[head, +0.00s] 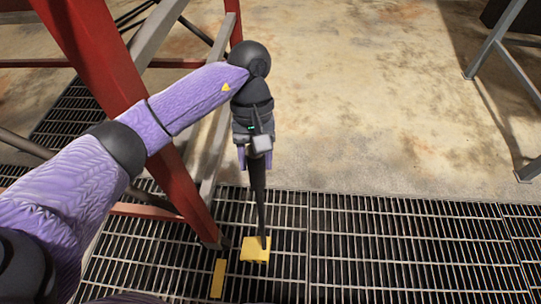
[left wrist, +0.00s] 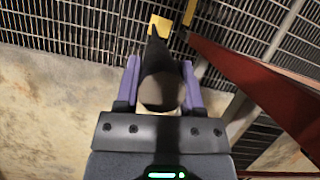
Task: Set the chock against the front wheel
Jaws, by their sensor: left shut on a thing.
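My left gripper (head: 255,163) points down over the grating and is shut on a long dark tapered handle (head: 258,195). In the left wrist view the handle (left wrist: 160,85) stands between the purple fingers of the gripper (left wrist: 160,85). The handle's far end meets a yellow block (head: 255,249), which looks like the chock, at the grating. I cannot tell whether the block rests on the grating or hangs just above it. The block also shows in the left wrist view (left wrist: 158,25). No wheel can be made out clearly. My right gripper is not in view.
A red slanted leg (head: 165,160) of a frame comes down just left of the block. A flat yellow strip (head: 218,278) lies on the grating (head: 400,250) nearby. Bare concrete floor (head: 370,100) is behind. A grey metal stand (head: 500,75) is at the far right.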

